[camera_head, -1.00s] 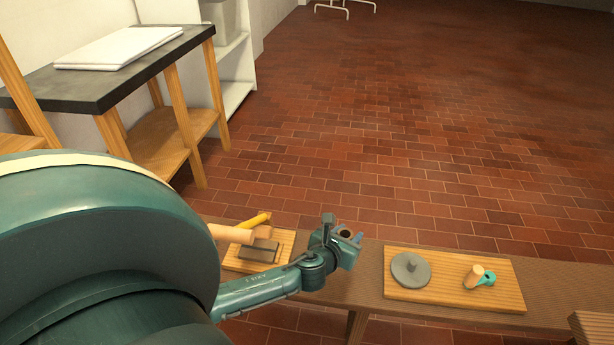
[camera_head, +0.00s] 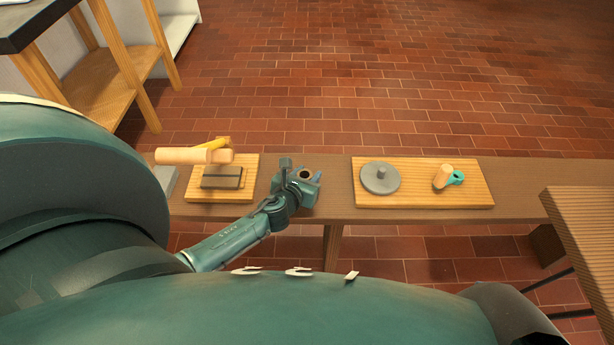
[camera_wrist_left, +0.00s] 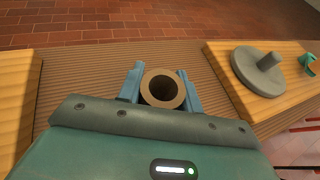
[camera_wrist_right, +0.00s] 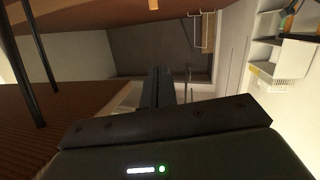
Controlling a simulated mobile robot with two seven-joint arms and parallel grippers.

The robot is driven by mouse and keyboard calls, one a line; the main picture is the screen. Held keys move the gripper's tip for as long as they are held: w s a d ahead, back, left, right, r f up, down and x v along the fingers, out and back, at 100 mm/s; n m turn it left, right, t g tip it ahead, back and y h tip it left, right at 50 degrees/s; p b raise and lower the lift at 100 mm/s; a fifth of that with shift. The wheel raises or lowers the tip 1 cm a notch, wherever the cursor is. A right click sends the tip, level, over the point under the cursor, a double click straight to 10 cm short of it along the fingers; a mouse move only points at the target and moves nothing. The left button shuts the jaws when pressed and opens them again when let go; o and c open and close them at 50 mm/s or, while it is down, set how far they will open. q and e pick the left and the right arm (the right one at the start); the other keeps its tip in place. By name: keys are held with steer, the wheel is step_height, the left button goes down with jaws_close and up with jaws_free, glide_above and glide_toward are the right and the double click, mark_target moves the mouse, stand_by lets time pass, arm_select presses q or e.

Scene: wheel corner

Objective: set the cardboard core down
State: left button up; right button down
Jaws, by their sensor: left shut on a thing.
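The cardboard core (camera_head: 305,174) is a short brown tube, seen end-on with its dark hole facing up. My left gripper (camera_head: 304,178) is shut on it, over the bench between two wooden boards. In the left wrist view the core (camera_wrist_left: 163,105) stands upright between the two blue fingers (camera_wrist_left: 162,90), with the brown ribbed bench top behind it. I cannot tell whether its lower end touches the bench. My right gripper (camera_wrist_right: 161,88) shows only in its own wrist view, with its dark fingers together and nothing visible between them.
The narrow bench (camera_head: 333,190) has bare top around the core. The right board (camera_head: 420,198) bears a grey disc with a peg (camera_head: 380,178) and a wooden cylinder with a turquoise piece (camera_head: 455,178). The left board (camera_head: 250,165) bears a grey block (camera_head: 221,178).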

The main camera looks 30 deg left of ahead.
arm_select(q)
steer(key=shift+f, duration=0.1)
steer(key=o, duration=1)
steer(key=shift+c, duration=0.2)
arm_select(e)
steer(key=shift+r, duration=0.1)
arm_select(q)
steer(key=shift+s+r, duration=0.2)
steer(key=shift+r, duration=0.05)
steer(key=p+v, duration=0.3)
steer(key=v, duration=0.7)
steer(key=shift+s+d+r, duration=0.1)
steer(key=shift+s, duration=0.2)
steer(key=shift+s+r, duration=0.15)
steer(key=shift+s, duration=0.3)
arm_select(e)
steer(key=shift+s+d+r+m+g+h, duration=0.3)
steer(key=shift+s+d+r+m+g, duration=0.1)
steer(key=shift+s+m+g, duration=0.25)
steer(key=shift+w, duration=0.1)
